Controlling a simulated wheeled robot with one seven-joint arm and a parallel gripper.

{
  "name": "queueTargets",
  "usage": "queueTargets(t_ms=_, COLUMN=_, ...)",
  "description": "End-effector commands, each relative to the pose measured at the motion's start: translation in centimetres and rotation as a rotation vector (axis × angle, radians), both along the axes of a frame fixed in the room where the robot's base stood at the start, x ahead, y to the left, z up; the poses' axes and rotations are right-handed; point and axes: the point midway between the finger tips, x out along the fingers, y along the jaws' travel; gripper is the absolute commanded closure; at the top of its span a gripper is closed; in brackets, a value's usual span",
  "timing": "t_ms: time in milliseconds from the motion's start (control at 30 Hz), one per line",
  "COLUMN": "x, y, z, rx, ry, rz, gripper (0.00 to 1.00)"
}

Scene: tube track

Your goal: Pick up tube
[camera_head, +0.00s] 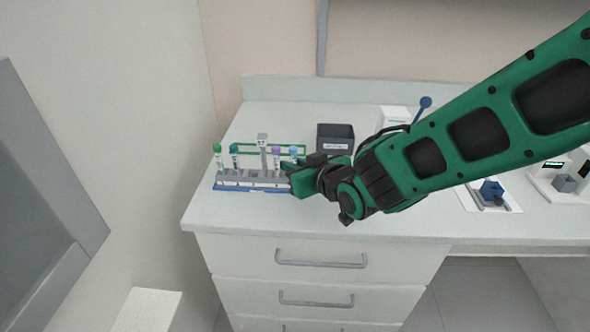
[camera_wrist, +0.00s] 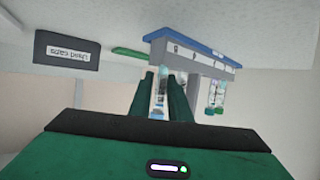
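A tube rack (camera_head: 235,180) with a blue base and grey body stands at the left of the counter. It holds several upright tubes, among them a green-capped tube (camera_head: 217,149), a teal-capped tube (camera_head: 234,150), a purple-capped tube (camera_head: 276,152) and a light-blue-capped tube (camera_head: 293,152). My gripper (camera_head: 293,176) is at the rack's right end, fingers pointing left. In the wrist view the rack (camera_wrist: 200,58) appears upside down. Its two green fingers (camera_wrist: 161,82) are apart there, with a clear tube (camera_wrist: 160,97) between them. Firm contact is hard to make out.
A dark "Used caps" bin (camera_head: 335,140) stands behind my gripper and also shows in the wrist view (camera_wrist: 67,50). Devices (camera_head: 490,191) stand at the right. The counter's front strip (camera_head: 270,217) is clear.

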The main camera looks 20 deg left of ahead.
Motion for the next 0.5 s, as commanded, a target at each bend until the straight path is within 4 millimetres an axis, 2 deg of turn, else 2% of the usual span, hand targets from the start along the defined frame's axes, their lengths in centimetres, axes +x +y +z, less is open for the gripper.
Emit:
queueTargets(t_ms=67, x=-0.01, y=-0.01, z=0.02, rx=0.000, ry=0.000, rz=0.000, gripper=0.86)
queueTargets(t_ms=100, x=-0.01, y=-0.01, z=0.01, rx=0.000, ry=0.000, rz=0.000, gripper=0.95)
queueTargets(t_ms=133, x=-0.01, y=-0.01, z=0.02, rx=0.000, ry=0.000, rz=0.000, gripper=1.00)
queueTargets(t_ms=500, x=0.01, y=-0.02, z=0.34, rx=0.001, ry=-0.001, rz=0.000, gripper=1.00)
